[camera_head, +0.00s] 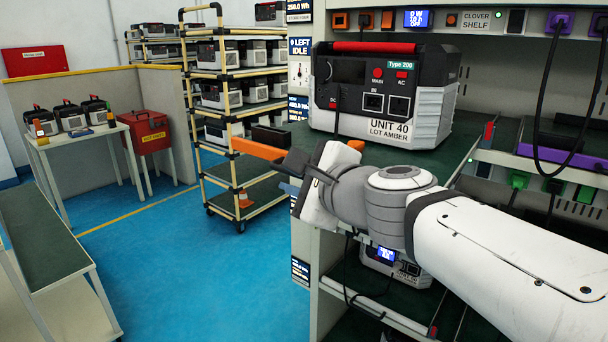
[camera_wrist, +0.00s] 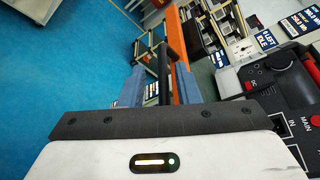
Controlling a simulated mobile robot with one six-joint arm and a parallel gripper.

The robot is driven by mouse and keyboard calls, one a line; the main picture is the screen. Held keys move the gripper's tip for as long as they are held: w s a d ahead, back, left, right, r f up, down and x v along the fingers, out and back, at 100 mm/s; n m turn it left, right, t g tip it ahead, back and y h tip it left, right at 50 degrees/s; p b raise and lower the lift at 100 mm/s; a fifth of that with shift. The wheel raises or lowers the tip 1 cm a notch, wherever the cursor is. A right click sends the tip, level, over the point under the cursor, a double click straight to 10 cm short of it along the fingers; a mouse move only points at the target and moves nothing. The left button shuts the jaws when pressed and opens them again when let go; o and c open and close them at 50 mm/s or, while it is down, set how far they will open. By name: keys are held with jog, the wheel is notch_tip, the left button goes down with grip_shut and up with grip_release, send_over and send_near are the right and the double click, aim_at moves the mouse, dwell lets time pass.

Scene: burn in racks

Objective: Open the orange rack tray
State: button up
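The orange rack tray shows as a long orange front bar (camera_head: 257,148) running behind my gripper in the head view, with a short orange piece to its right. The bar also runs upward in the wrist view (camera_wrist: 182,55). A dark handle bar (camera_wrist: 166,62) lies alongside it. My gripper (camera_head: 291,176) is at the bar; in the wrist view its two blue-grey fingers (camera_wrist: 159,90) stand apart on either side of the dark handle, with a visible gap at the left finger. The tray's bed is hidden, and I cannot tell how far it stands out.
A power unit labelled UNIT 40 (camera_head: 382,95) stands on the shelf just above and behind my gripper. Cables (camera_head: 553,90) hang at the right. A wheeled rack (camera_head: 230,90) stands behind, a bench (camera_head: 45,235) at the left. The blue floor (camera_head: 190,270) between is clear.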

jog(key=shift+w, duration=0.1)
notch_tip(320, 180, up, 10)
jog(key=p, duration=0.6)
jog(key=shift+f, duration=0.1)
